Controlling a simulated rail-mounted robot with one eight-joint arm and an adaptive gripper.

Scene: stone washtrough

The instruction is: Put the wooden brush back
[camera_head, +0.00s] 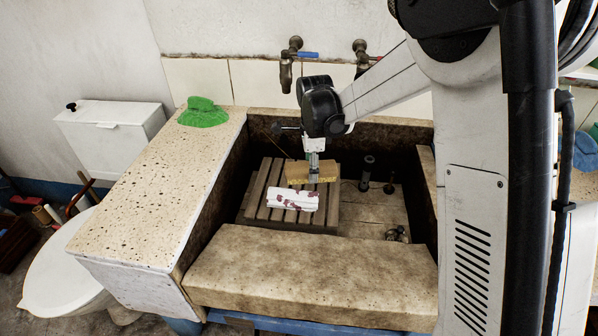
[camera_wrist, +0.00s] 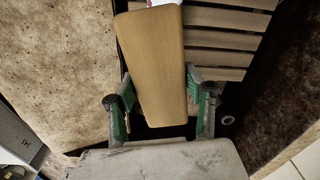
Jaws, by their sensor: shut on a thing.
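The wooden brush (camera_head: 300,172) is a tan block with a yellowish lower side, held level above the slatted wooden rack (camera_head: 258,190) in the trough. My gripper (camera_head: 313,172) comes down on it from above and is shut on it. In the wrist view the brush (camera_wrist: 158,60) runs up the picture between the two green-lined fingers of my gripper (camera_wrist: 162,110). Its bristles are hidden in that view. Whether it touches anything below I cannot tell.
A white block with dark red marks (camera_head: 293,199) lies on the rack, just in front of the brush. The stone trough's front edge (camera_head: 310,272) and left slab (camera_head: 160,190) bound the basin. A green cloth (camera_head: 203,112) lies on the slab. Taps (camera_head: 287,70) hang behind. Small dark items stand right.

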